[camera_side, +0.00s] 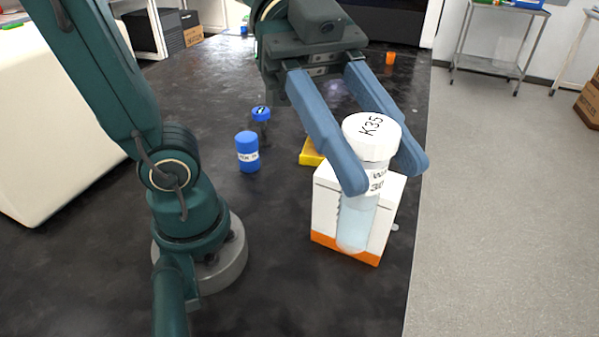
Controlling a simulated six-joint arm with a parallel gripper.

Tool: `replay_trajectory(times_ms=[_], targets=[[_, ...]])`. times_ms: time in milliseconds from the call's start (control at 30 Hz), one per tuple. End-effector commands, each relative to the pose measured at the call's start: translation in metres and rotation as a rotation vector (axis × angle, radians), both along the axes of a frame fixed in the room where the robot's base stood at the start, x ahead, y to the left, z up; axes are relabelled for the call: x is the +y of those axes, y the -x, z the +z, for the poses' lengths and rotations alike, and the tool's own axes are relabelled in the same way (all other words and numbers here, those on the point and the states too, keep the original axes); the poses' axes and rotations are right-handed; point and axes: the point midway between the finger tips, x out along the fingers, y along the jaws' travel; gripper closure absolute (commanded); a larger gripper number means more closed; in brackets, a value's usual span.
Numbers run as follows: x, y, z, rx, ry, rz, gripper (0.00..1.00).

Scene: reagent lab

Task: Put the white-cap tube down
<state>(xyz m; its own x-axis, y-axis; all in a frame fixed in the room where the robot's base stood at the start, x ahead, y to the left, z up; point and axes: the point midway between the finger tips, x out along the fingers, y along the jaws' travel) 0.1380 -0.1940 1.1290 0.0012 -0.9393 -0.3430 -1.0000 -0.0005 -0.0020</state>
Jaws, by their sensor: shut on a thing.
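The white-cap tube (358,218) is a clear tube with pale blue liquid and a white cap (371,136) marked "K35". My gripper (384,176) is shut on the tube just below the cap, one blue finger on each side. The tube is nearly upright, its lower end in front of a white box with an orange base (325,208). I cannot tell whether its bottom touches the table.
The black table (290,290) is clear at the front. A blue container (247,151), a blue-capped tube (261,120) and a yellow item (311,153) stand left of and behind the box. An orange object (390,59) is far back. The table's right edge is close.

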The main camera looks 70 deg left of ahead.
Motion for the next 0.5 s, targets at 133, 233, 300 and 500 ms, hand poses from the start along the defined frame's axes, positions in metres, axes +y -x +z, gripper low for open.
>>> replay_trajectory(times_ms=[133, 233, 300, 500], targets=[[0.013, -0.023, 0.006, 0.004, -0.001, 0.057, 1.00], [0.025, -0.041, 0.008, 0.002, -0.001, 0.100, 1.00], [0.036, -0.055, 0.009, 0.003, -0.001, 0.134, 1.00], [0.087, -0.099, 0.011, 0.004, -0.001, 0.266, 1.00]])
